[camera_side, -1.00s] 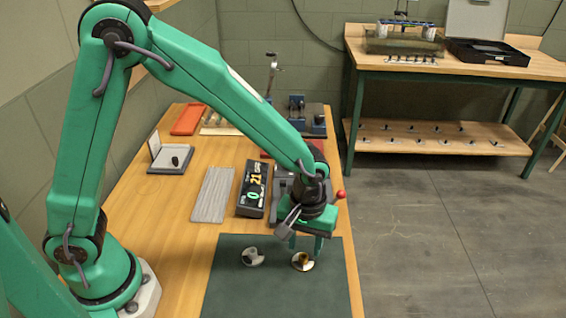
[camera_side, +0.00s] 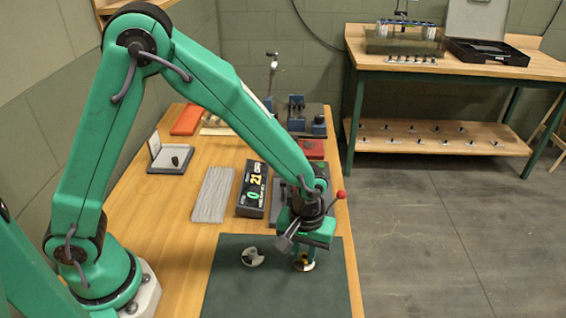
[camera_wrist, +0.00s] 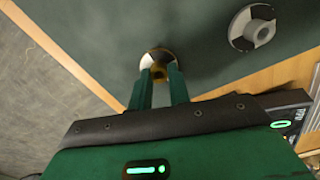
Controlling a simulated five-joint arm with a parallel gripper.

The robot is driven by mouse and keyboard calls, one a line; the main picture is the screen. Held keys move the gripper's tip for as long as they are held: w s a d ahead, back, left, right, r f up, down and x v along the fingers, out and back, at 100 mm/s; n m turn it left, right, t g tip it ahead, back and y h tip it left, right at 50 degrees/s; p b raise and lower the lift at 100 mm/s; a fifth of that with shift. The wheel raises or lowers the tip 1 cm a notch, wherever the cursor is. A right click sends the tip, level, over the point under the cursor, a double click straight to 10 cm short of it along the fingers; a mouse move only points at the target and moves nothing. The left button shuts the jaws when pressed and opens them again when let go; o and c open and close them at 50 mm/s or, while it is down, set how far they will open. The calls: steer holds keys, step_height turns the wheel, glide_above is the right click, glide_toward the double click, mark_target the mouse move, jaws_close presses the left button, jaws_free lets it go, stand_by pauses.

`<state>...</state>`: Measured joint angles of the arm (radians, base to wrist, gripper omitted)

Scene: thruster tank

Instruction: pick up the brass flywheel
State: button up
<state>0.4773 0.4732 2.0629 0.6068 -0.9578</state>
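The brass flywheel (camera_side: 304,266) lies on the dark green mat (camera_side: 235,290), a black-and-white disc with a brass hub. In the wrist view the flywheel (camera_wrist: 158,53) shows its disc beyond my fingertips and its hub between them. My gripper (camera_side: 303,258) points down over it, one finger on each side of the hub. In the wrist view the gripper (camera_wrist: 159,72) has its fingers apart, very near the hub; I cannot tell whether they press on it. The fingers partly hide the flywheel.
A similar grey-hubbed flywheel (camera_side: 253,257) lies on the mat to the left; it also shows in the wrist view (camera_wrist: 250,29). Behind the mat are a timer box (camera_side: 252,190), a grey ribbed pad (camera_side: 213,195) and a red-knobbed lever (camera_side: 340,195).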

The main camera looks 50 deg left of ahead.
mark_target(304, 259)
jaws_close()
steer(key=shift+r, duration=0.1)
steer(key=shift+r, duration=0.7)
steer(key=r, duration=0.3)
steer(key=shift+s+d, duration=0.3)
steer(key=s+d+r, duration=0.5)
steer(key=s+r, duration=0.1)
steer(key=s, duration=0.3)
steer(key=shift+s+d+r, duration=0.2)
steer(key=shift+d+r, duration=0.05)
steer(key=shift+d, duration=0.05)
steer(key=shift+w, duration=0.1)
